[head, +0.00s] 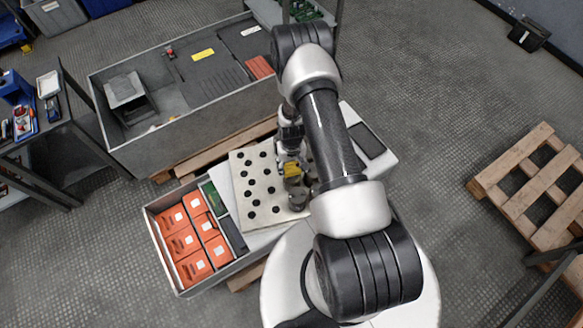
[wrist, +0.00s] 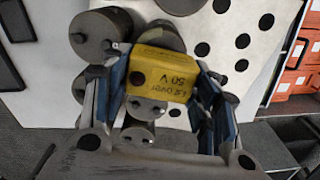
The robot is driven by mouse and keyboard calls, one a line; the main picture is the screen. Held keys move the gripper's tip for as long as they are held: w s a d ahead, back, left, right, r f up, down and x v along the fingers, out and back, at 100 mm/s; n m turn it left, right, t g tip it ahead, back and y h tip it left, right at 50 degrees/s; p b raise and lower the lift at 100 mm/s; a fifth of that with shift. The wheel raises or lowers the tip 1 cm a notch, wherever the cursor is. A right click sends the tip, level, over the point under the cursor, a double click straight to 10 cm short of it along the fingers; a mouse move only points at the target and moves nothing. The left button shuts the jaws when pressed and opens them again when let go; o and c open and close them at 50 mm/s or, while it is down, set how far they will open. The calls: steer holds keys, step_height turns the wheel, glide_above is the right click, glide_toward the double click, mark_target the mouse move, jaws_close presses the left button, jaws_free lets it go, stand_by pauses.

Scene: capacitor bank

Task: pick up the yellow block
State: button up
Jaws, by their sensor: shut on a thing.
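The yellow block (wrist: 163,72) has dark printed writing and a dark round spot on its face. In the wrist view it sits between the two blue-padded fingers of my gripper (wrist: 160,90), which is shut on it. In the head view the yellow block (head: 292,169) shows small below my wrist, over the pale board with black holes (head: 250,208). Grey cylinders (wrist: 100,32) stand beside and behind the block in the wrist view. I cannot tell whether the block is clear of the board.
A tray of orange boxes (head: 147,222) lies left of the board. A large grey bin (head: 185,148) stands behind it. A wooden pallet (head: 545,170) lies on the floor at right. A dark shelf (head: 38,140) stands at far left. Open floor lies between board and pallet.

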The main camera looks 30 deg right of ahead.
mark_target(292, 166)
step_height(292, 166, up, 18)
steer(key=p, duration=0.5)
